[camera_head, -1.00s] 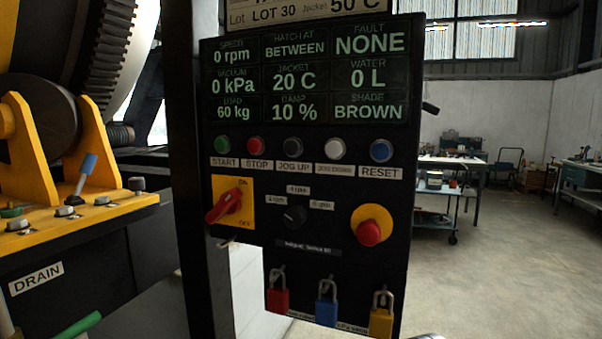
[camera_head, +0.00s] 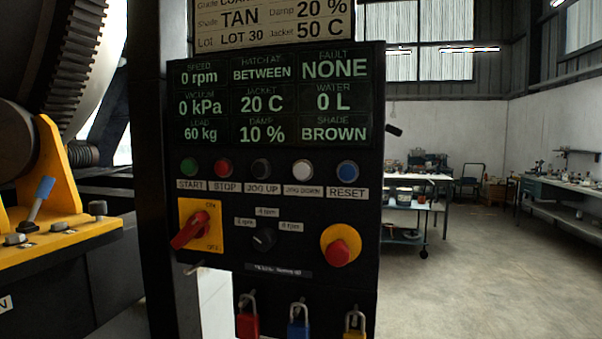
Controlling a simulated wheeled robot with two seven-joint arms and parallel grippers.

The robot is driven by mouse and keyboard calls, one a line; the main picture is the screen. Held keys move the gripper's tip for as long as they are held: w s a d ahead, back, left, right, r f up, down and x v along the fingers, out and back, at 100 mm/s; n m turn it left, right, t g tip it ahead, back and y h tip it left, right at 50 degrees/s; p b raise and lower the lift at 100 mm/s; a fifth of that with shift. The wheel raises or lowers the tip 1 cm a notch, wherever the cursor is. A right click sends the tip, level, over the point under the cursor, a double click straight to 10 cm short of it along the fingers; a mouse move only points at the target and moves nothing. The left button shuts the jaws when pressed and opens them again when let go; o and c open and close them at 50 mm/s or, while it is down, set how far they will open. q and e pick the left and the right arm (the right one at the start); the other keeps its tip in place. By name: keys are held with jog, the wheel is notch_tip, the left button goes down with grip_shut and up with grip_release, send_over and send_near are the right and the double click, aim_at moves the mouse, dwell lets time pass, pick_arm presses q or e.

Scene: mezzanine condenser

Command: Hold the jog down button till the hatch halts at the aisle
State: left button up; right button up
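The black control panel (camera_head: 215,255) stands upright in the middle of the head view. Its row of buttons runs green, red, black, white, blue. The white jog down button (camera_head: 302,169) is fourth, above its small label (camera_head: 303,190). The black jog up button (camera_head: 261,168) is to its left. The display (camera_head: 269,100) reads hatch at BETWEEN, speed 0 rpm, fault NONE. Nothing touches the buttons. The hatch itself cannot be made out. Neither of my grippers shows.
A red rotary switch (camera_head: 192,230) and a red mushroom button (camera_head: 338,251) project from the panel. Red, blue and yellow padlocks hang below. A yellow bracket (camera_head: 70,236) with a blue-handled lever is at left. Open floor and a workbench (camera_head: 420,178) lie to the right.

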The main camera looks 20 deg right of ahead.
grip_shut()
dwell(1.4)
